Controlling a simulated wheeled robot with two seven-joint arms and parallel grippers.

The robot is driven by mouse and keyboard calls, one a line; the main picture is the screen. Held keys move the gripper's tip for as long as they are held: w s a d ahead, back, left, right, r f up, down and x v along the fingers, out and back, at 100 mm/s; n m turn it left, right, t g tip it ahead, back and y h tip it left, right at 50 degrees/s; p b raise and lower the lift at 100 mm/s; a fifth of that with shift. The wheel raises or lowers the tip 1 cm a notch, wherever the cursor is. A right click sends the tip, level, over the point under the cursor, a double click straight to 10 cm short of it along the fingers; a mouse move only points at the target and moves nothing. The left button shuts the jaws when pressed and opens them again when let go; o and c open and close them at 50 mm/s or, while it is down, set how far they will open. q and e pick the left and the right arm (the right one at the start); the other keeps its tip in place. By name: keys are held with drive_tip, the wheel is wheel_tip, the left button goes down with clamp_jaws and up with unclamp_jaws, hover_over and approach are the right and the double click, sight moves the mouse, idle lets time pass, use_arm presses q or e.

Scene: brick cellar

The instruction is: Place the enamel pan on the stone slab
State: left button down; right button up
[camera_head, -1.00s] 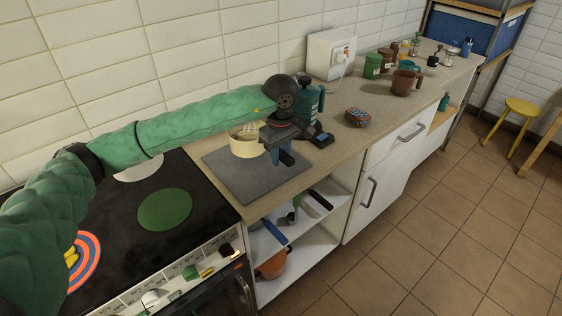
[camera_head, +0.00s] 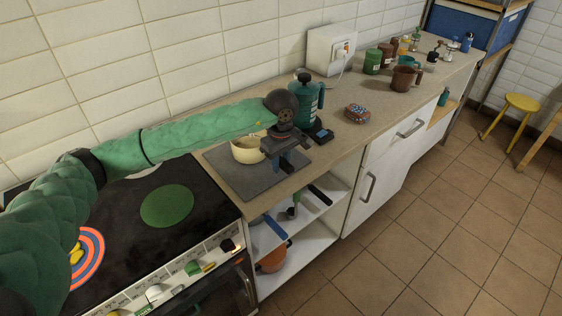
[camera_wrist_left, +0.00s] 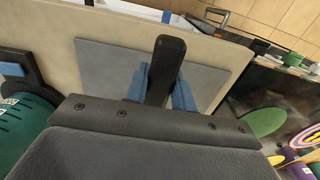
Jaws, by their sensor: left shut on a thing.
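The cream enamel pan (camera_head: 247,150) is over the left back part of the grey stone slab (camera_head: 262,183) on the counter. I cannot tell whether its base touches the slab. My left gripper (camera_head: 287,158) is shut on the pan's dark handle. The left wrist view shows the handle (camera_wrist_left: 165,62) between the two blue fingers (camera_wrist_left: 161,88), with the slab (camera_wrist_left: 105,65) below. The pan's bowl is hidden there behind the gripper body. My right gripper is not in view.
A teal canister with a handle (camera_head: 306,100) stands close behind my left gripper. A dark stove (camera_head: 120,205) with a green disc (camera_head: 167,206) adjoins the slab's left side. A patterned tin (camera_head: 357,113) and several mugs stand farther right. Open shelves (camera_head: 300,235) are below the counter.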

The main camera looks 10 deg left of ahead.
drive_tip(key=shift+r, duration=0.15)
use_arm(q)
drive_tip(key=c, duration=1.2)
unclamp_jaws()
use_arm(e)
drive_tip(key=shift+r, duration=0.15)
use_arm(q)
drive_tip(key=shift+o, duration=0.2)
drive_tip(key=shift+r, duration=0.35)
wheel_tip(320, 180, up, 11)
drive_tip(key=b, duration=0.5)
drive_tip(key=shift+r, duration=0.2)
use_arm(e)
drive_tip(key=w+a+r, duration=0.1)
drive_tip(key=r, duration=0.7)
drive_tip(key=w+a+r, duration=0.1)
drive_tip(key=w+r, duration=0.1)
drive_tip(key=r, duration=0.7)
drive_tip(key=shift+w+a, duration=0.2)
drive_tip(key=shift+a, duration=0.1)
